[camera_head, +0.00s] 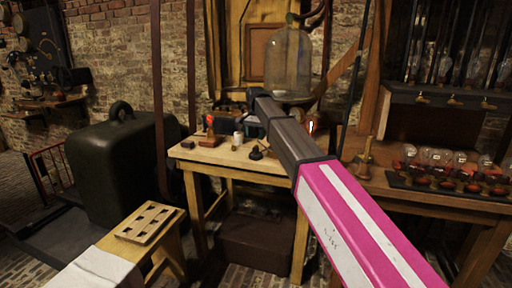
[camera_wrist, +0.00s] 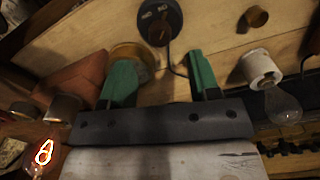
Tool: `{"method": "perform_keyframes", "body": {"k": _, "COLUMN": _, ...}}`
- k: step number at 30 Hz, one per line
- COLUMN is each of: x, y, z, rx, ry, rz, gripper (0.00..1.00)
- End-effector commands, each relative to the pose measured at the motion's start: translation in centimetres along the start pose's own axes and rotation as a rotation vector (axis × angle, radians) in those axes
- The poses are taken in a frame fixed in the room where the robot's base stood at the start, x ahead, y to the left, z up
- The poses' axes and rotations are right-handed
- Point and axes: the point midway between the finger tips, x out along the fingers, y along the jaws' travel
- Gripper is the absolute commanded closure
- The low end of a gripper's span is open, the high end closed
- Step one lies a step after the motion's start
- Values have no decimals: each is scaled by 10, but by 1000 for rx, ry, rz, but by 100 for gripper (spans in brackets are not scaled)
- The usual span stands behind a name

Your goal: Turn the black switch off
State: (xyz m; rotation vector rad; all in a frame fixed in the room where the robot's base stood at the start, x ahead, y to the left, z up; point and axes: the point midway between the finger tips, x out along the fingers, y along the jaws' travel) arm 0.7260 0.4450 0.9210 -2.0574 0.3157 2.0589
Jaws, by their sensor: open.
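The black switch (camera_wrist: 159,20) shows at the top of the wrist view as a round black base with small pale marks and a knob. A thin dark wire runs from it. In the head view a small black item on the table, probably this switch (camera_head: 257,152), is partly beside my arm. My gripper (camera_wrist: 161,77) has two green fingers set apart with nothing held between them. It is short of the switch in the wrist view, apart from it. In the head view my gripper (camera_head: 254,130) is over the wooden table, its fingers mostly hidden by the arm.
The wooden table (camera_head: 205,156) holds several small items. A bulb in a white socket (camera_wrist: 262,68) is right of my fingers, and a lit bulb (camera_wrist: 42,152) is lower left. A brass round part (camera_wrist: 132,52) lies behind the left finger. A glass jar (camera_head: 290,62) stands behind.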

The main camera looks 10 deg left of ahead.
Motion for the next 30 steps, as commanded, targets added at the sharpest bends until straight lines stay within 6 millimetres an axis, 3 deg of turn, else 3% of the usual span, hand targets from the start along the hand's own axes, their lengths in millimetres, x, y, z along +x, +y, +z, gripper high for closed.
{"method": "perform_keyframes", "body": {"k": 3, "x": 23, "y": 1, "z": 0, "rx": 0, "ry": -1, "rz": 1, "gripper": 44}}
{"method": "perform_keyframes", "body": {"k": 9, "x": 50, "y": 0, "z": 0, "rx": 0, "ry": 0, "rz": 0, "gripper": 44}}
{"method": "perform_keyframes", "body": {"k": 23, "x": 62, "y": 0, "z": 0, "rx": 0, "ry": 1, "rz": -1, "gripper": 44}}
{"method": "perform_keyframes", "body": {"k": 26, "x": 62, "y": 0, "z": 0, "rx": 0, "ry": 1, "rz": -1, "gripper": 70}}
{"method": "perform_keyframes", "body": {"k": 28, "x": 61, "y": 0, "z": 0, "rx": 0, "ry": 1, "rz": -1, "gripper": 93}}
{"method": "perform_keyframes", "body": {"k": 30, "x": 61, "y": 0, "z": 0, "rx": 0, "ry": 1, "rz": -1, "gripper": 93}}
